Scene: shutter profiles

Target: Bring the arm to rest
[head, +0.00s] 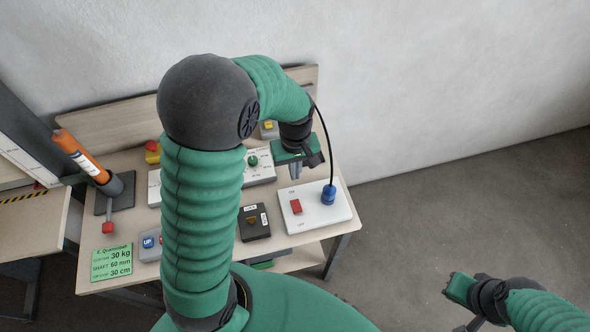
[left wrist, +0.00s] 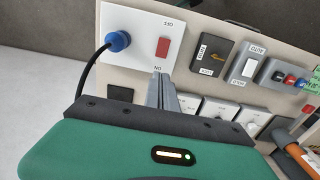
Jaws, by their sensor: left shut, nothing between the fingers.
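My left arm, green and ribbed with a dark elbow, rises in front of the table. My left gripper (head: 295,170) is shut and empty, above the back right part of the table near the white panel. Its closed grey fingers (left wrist: 162,92) show in the left wrist view, in front of the panel's lower edge. My right gripper (head: 459,297) is at the lower right over bare floor, away from the table. Its fingers are too unclear to tell whether they are open.
The white panel (head: 329,212) has a red switch (head: 296,206) and a blue plug (head: 328,195) with a black cable rising near my left gripper. Floor at right is clear.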

